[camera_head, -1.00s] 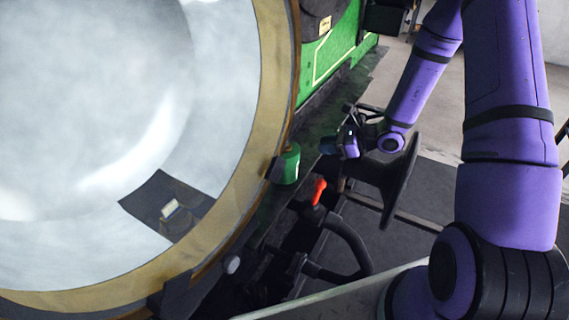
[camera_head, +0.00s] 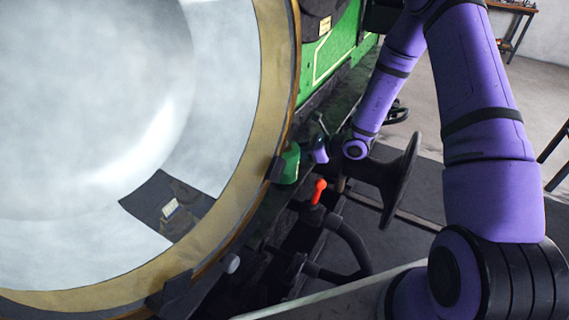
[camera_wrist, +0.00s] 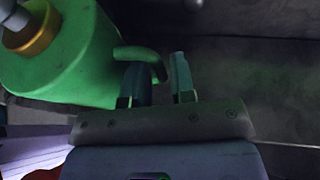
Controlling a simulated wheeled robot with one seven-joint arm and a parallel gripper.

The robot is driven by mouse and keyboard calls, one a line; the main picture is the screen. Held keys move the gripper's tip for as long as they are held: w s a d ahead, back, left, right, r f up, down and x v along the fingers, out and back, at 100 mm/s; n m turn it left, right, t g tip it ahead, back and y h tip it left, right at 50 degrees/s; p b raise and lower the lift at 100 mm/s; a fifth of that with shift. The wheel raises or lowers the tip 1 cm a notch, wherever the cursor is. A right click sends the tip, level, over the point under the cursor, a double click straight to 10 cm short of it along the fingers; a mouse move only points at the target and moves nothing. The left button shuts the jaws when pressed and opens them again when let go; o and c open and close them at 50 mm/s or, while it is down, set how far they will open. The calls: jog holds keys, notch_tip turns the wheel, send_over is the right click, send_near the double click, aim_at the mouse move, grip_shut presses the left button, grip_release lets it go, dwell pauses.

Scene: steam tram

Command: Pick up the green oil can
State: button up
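The green oil can (camera_head: 289,168) stands on the dark ledge beside the big brass-rimmed glass in the head view. In the wrist view the oil can (camera_wrist: 70,60) fills the upper left, with a brass collar and grey spout base at the top left. Its curved green handle reaches right to my gripper (camera_wrist: 158,70). The two dark fingers are apart, and the handle's end shows in the gap between them. I cannot tell whether either finger touches it. In the head view my wrist is just right of the can, and the fingers are hard to make out.
The brass rim (camera_head: 268,60) curves close on the left of the can. A red-handled lever (camera_head: 319,190) rises in front, near my wrist. A dark round disc (camera_head: 402,180) on a shaft stands to the right. Green tram bodywork (camera_head: 335,45) is behind.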

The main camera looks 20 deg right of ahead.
jog(key=shift+x, duration=0.8)
grip_shut()
jog(key=shift+r, duration=0.1)
jog(key=shift+r, duration=4.95)
jog(key=shift+c, duration=1.5)
grip_release()
grip_shut()
